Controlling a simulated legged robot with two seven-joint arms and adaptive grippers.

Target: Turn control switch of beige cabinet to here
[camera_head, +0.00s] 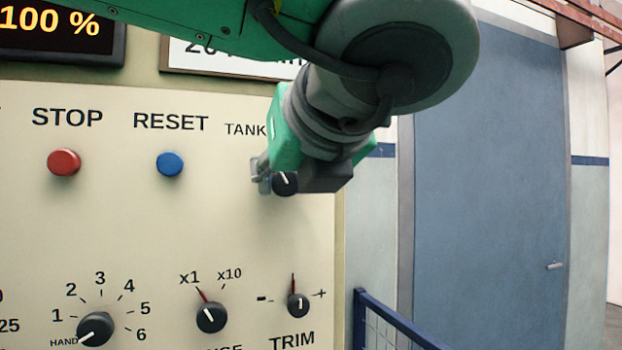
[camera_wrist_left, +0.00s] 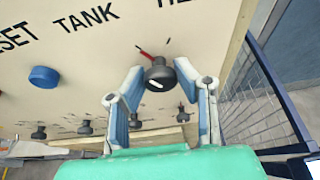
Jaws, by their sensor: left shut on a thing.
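The beige cabinet's front panel (camera_head: 120,230) carries a round black control switch (camera_head: 285,184) with a white pointer line, under a label that starts with TANK. The switch also shows in the left wrist view (camera_wrist_left: 160,77), with a red mark (camera_wrist_left: 146,53) on the panel beside it. My left gripper (camera_head: 268,180) is at this switch. Its two fingers (camera_wrist_left: 160,82) are shut on the switch, one on each side. The gripper and arm hide part of the switch and the rest of its label in the head view.
A red STOP button (camera_head: 64,162) and a blue RESET button (camera_head: 169,164) are left of the switch. Several other black knobs (camera_head: 211,317) line the panel below. A blue railing (camera_head: 385,320) stands right of the cabinet, before a blue door (camera_head: 490,160).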

